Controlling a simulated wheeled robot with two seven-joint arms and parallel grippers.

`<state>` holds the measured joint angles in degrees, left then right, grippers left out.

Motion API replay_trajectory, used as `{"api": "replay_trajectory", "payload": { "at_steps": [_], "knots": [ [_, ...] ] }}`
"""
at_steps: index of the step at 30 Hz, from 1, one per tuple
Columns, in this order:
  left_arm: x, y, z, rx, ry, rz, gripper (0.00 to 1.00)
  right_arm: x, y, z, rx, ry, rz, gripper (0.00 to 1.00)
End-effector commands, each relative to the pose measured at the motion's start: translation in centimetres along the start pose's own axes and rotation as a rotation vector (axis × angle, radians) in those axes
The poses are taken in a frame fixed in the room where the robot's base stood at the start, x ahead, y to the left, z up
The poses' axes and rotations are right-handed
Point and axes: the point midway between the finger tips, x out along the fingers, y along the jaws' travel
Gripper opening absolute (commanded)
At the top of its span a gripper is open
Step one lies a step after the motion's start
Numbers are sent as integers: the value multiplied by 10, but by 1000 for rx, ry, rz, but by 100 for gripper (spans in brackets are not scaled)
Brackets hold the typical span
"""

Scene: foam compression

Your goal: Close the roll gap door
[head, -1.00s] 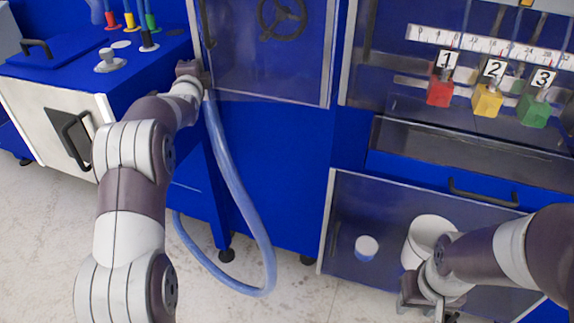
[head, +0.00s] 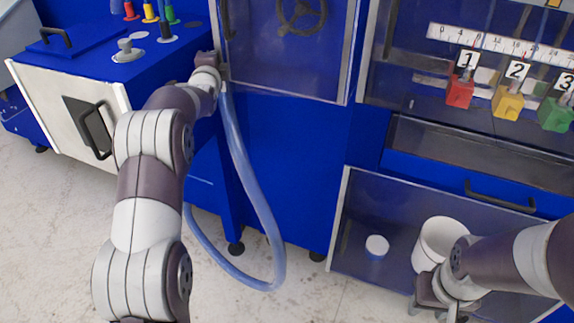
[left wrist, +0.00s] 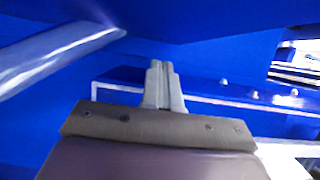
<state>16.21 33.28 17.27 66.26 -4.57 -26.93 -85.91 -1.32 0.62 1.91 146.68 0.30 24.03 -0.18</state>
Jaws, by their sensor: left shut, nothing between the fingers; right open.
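The door that seems to be the roll gap door (head: 268,64) is a clear panel in a metal frame at the top middle of the head view. A dark handwheel (head: 301,14) shows through it. I cannot tell whether it is fully shut. My left gripper (head: 223,66) is beside the door's lower left edge, its fingers mostly hidden by the wrist. In the left wrist view its fingers (left wrist: 163,86) are together and empty, in front of blue surfaces. I cannot tell if they touch the door. My right gripper (head: 441,311) is open and empty, low at the right.
A pale blue hose (head: 268,215) hangs below the door, close to my left wrist. At right, a clear-fronted compartment holds a white bucket (head: 437,241). Numbered red (head: 460,91), yellow (head: 507,103) and green (head: 556,114) blocks sit above. The floor at lower left is open.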

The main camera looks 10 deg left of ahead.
Motion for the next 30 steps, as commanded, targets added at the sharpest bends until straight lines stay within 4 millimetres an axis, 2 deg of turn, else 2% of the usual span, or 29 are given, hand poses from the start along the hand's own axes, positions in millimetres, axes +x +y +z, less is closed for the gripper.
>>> {"api": "replay_trajectory", "payload": {
  "at_steps": [1,23,26,30],
  "knots": [
    [0,2,-6,2,10,3,0,0,0,0,0,0,0,43],
    [0,2,-6,2,10,4,0,0,0,0,0,0,0,43],
    [-5,3,-6,2,9,5,0,2,0,0,0,0,0,43],
    [-25,5,-4,1,9,6,0,8,0,1,0,0,0,43]
  ]
}}
